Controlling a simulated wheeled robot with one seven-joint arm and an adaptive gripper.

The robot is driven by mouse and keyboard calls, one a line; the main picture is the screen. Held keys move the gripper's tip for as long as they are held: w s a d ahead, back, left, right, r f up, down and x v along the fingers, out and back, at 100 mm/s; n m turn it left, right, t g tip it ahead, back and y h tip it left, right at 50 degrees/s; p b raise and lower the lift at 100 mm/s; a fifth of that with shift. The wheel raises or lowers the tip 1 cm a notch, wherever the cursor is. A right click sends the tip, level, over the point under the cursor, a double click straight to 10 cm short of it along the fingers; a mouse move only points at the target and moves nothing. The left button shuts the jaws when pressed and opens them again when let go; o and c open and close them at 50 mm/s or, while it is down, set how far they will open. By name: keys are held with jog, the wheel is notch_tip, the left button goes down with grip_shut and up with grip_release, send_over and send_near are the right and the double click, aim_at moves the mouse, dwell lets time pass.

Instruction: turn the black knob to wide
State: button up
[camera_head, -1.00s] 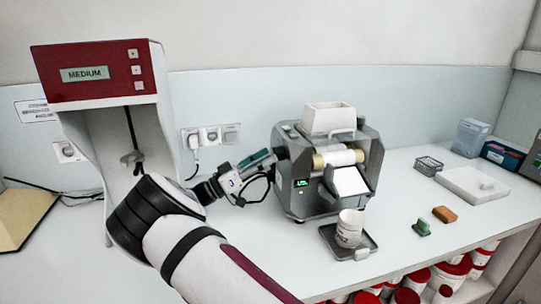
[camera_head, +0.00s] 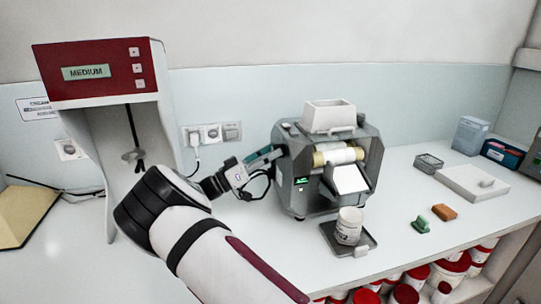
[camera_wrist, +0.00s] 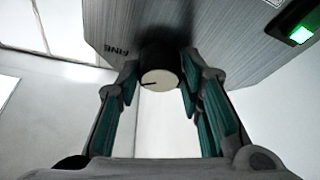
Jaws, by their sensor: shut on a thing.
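The black knob (camera_wrist: 160,68) sticks out from the grey side panel of the mill (camera_wrist: 200,25) in the wrist view. It has a cream face with a dark pointer line toward the left. The word FINE is printed on the panel to the left of the knob; no other setting label is readable. My gripper (camera_wrist: 160,84) is shut on the knob, one teal-padded finger on each side. In the head view, my gripper (camera_head: 272,154) is at the left side of the mill (camera_head: 318,195), and the knob is mostly hidden there.
A tray with a white cup (camera_head: 349,226) stands in front of the mill. A sign box (camera_head: 85,72) reading MEDIUM stands at the left, behind my arm. Green (camera_head: 421,225) and orange (camera_head: 444,212) blocks lie at the right. Cables and wall sockets are behind my gripper.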

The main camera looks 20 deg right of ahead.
jog(key=n+y, duration=0.2)
jog(key=n, duration=0.6)
jog(key=n+y+p, duration=0.1)
jog(key=n+y, duration=0.2)
jog(key=n, duration=0.5)
jog(key=r+n+t+y, duration=0.1)
jog(key=n+y, duration=0.2)
jog(key=n, duration=0.5)
jog(key=shift+s+p, duration=0.1)
jog(key=shift+p, duration=0.2)
jog(key=shift+n, duration=0.3)
jog(key=o, duration=1.2)
jog(key=shift+c, duration=0.2)
jog(key=shift+a+r, duration=0.1)
jog(key=shift+a, duration=0.05)
jog(key=v, duration=1.1)
jog(key=shift+a, duration=0.4)
